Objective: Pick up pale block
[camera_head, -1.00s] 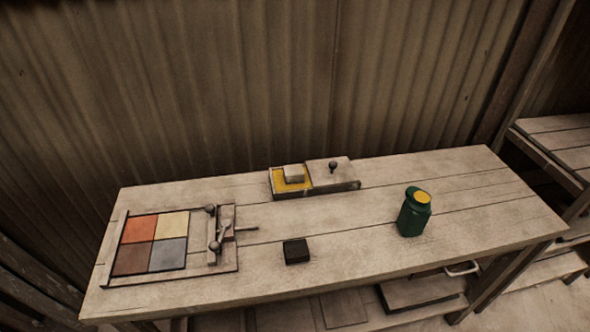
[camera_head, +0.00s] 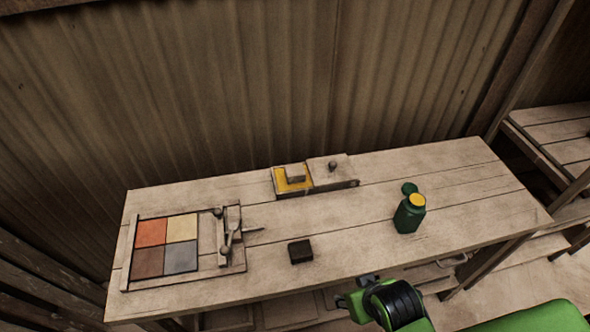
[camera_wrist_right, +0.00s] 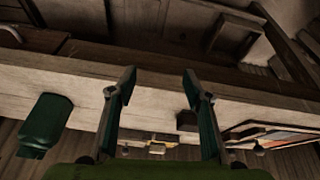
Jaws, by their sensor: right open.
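The pale block (camera_head: 296,175) sits in the yellow-floored open part of a low box (camera_head: 345,184) at the back middle of the bench. In the right wrist view the pale block (camera_wrist_right: 157,149) looks small and far off, between the fingers. My right gripper (camera_wrist_right: 158,82) is open and empty, its two fingers well apart. In the head view my right gripper (camera_head: 357,290) is at the bench's front edge, low in the picture, well short of the block. My left gripper is not in view.
A dark block (camera_head: 300,252) lies mid-bench. A press board with four coloured tiles (camera_head: 166,245) and a lever (camera_head: 232,238) is at the left. The bench (camera_head: 460,190) is clear at the right.

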